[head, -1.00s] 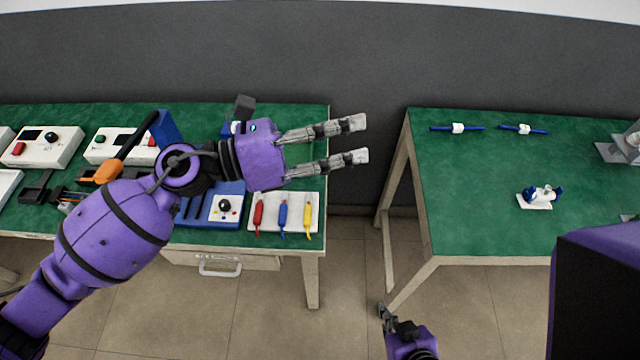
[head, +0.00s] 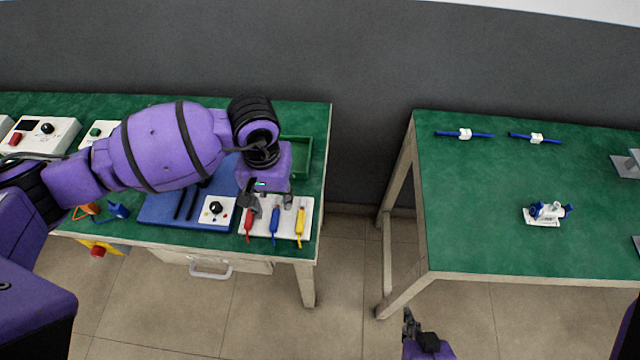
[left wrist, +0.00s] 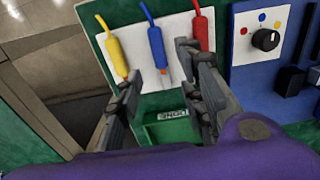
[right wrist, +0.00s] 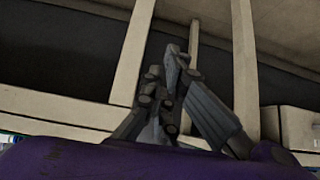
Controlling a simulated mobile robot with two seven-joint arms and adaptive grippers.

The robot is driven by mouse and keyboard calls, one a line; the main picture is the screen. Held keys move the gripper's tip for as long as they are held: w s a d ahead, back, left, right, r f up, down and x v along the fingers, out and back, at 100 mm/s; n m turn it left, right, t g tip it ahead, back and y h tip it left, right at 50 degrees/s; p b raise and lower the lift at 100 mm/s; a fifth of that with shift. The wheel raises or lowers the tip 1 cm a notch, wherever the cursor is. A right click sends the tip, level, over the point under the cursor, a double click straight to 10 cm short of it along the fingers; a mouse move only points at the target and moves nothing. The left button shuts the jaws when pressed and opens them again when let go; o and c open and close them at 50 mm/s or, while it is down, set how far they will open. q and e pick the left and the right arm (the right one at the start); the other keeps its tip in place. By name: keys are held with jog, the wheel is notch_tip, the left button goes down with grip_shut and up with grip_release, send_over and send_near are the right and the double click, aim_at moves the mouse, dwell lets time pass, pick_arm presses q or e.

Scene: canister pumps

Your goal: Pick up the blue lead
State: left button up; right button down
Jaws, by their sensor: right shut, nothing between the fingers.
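The blue lead (head: 275,226) lies on a white board (head: 309,208) between a red lead (head: 249,224) and a yellow lead (head: 299,227). In the left wrist view the blue lead (left wrist: 156,46) lies ahead, between the lines of the two fingers. My left gripper (head: 272,206) points down over the board's far part; in its wrist view its fingers (left wrist: 160,75) are apart with nothing between them. The red lead (left wrist: 201,30) is close beside one finger. My right gripper (head: 407,318) is low, below the tables; its fingertips (right wrist: 176,58) are together and empty.
A blue panel (head: 160,208) with a black knob (head: 215,207) is left of the board, and a green tray (head: 305,150) is behind it. A second green table (head: 480,220) stands right, across a floor gap, with blue-and-white parts (head: 547,212).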

aim_at(276, 212)
pick_arm(q)
notch_tip(276, 212, down, 4)
jog(key=shift+s+a+f, duration=0.1)
grip_shut()
dwell(0.5)
